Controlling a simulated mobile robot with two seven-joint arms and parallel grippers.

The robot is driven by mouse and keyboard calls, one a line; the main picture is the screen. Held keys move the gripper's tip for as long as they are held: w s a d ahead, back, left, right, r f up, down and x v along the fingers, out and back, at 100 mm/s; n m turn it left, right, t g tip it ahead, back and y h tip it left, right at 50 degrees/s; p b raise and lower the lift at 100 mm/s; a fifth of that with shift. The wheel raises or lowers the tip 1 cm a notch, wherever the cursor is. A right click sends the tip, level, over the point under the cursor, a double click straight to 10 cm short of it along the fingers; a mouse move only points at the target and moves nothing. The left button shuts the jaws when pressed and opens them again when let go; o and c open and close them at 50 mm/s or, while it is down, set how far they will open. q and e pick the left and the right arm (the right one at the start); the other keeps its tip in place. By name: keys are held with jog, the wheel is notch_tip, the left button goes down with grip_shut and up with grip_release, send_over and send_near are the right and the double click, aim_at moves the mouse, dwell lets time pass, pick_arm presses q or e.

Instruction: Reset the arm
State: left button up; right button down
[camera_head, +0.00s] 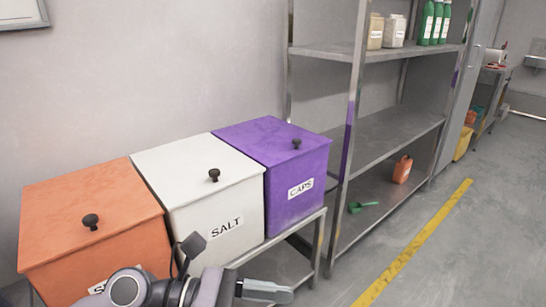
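My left arm comes in at the bottom left, in front of the bins. Its gripper (268,291) points right, in front of the white bin and low in the picture. Its fingers are seen from the side, and I cannot tell whether they are open or shut. No object shows in it. My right gripper is not in view.
An orange bin (92,215), a white SALT bin (200,170) and a purple CAPS bin (275,145), all lidded, stand on a metal table (312,232). A metal shelf (385,135) holds bottles, jars, a green scoop (362,207) and an orange jug (402,169). The right floor is clear.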

pick_arm(q)
jog(key=w+a+f+n+t+y, duration=0.3)
jog(key=n+t, duration=0.6)
jog(key=n, duration=0.7)
jog(key=w+a+f+n+t+y, duration=0.1)
jog(key=w+a+n+t, duration=0.55)
jog(key=n, duration=0.95)
jog(key=s+a+f+n+g+y, duration=0.2)
jog(key=s+a+f+n+y, duration=0.4)
jog(key=f+n, duration=0.4)
jog(key=s+a+f+n+g+y, duration=0.35)
jog(key=s+f+n, duration=0.5)
jog(key=f, duration=0.35)
notch_tip(320, 180, up, 12)
jog(key=a+t+p, duration=0.1)
jog(key=p, duration=1.3)
jog(key=shift+s+y, duration=0.35)
jog(key=shift+a+r, duration=0.1)
